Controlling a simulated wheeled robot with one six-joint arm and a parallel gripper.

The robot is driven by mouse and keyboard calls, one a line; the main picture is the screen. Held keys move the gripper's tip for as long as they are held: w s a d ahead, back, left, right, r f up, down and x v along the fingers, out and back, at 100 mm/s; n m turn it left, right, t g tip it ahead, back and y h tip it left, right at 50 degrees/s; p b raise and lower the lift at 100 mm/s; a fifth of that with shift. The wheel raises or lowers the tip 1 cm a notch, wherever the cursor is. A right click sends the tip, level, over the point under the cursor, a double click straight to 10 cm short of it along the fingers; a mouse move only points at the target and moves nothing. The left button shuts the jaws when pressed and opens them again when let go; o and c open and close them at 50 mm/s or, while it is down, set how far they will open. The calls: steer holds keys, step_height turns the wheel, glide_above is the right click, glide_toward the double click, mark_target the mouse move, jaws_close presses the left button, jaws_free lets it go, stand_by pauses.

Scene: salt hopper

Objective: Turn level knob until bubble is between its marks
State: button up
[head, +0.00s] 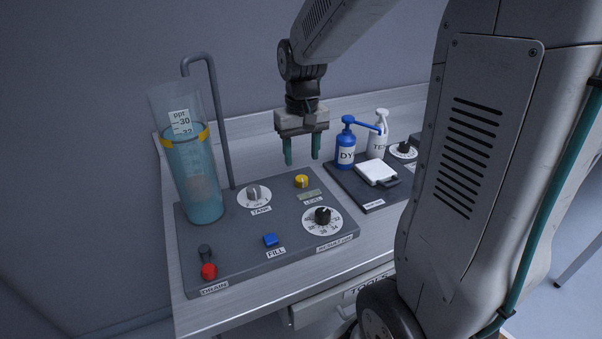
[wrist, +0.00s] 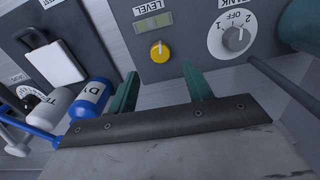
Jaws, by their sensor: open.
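The level knob is a small yellow knob (head: 301,181) on the grey panel, beside the LEVEL label. It also shows in the wrist view (wrist: 159,51), between and beyond my fingertips. The level window (head: 310,195) is a small greenish strip next to the knob, and it shows in the wrist view (wrist: 153,22) too. The bubble and its marks are too small to make out. My gripper (head: 302,164) points down with its two teal fingers apart and empty. It hangs above and behind the yellow knob, not touching it.
A tank knob (head: 254,194), a black dial (head: 323,215), a blue FILL button (head: 270,240) and a red DRAIN knob (head: 209,271) share the panel. A tall water cylinder (head: 193,175) stands left. Blue (head: 346,150) and white (head: 378,138) bottles stand right of my gripper.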

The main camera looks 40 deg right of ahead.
mark_target(301, 177)
step_height(301, 177, down, 6)
steer(key=shift+f, duration=0.1)
steer(key=c, duration=1)
steer(key=shift+o, duration=0.2)
